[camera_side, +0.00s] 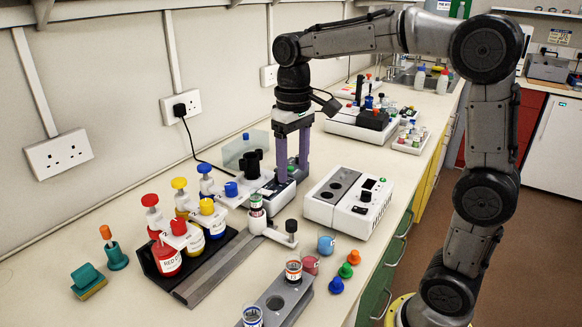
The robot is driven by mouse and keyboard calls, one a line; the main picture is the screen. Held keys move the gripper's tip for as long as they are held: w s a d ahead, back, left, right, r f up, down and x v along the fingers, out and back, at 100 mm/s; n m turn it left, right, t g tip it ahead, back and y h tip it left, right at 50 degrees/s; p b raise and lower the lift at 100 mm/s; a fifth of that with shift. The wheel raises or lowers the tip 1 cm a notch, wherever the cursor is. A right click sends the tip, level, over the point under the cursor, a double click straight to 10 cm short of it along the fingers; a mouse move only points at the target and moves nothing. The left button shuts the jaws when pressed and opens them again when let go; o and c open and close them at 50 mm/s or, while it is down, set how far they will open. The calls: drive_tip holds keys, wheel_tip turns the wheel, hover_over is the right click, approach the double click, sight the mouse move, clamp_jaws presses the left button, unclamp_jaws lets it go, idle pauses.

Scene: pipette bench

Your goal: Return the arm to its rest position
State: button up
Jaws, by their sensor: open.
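My gripper (291,172) points straight down with its two purple fingers apart. It hangs at the middle of the bench, over or just behind a small white device with a dark top (276,187); I cannot tell whether the fingertips touch it. My arm reaches in from the right, bent high over the bench.
A white block with dark wells (348,203) stands right of my gripper. Red, yellow and blue bottles (168,262) stand in a black rack at front left. Coloured caps (345,270) and a grey holder (277,300) lie in front. More devices (362,125) stand behind.

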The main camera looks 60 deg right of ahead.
drive_tip(key=s+a+r+t, duration=0.2)
drive_tip(key=s+r+t, duration=0.15)
drive_tip(key=s, duration=0.55)
drive_tip(key=s+a+f+n+t, duration=0.1)
drive_tip(key=s+f+t, duration=0.1)
drive_tip(key=s+f, duration=0.5)
drive_tip(key=shift+s+a+n, duration=0.25)
drive_tip(key=shift+s+n, duration=0.15)
drive_tip(key=shift+s, duration=0.35)
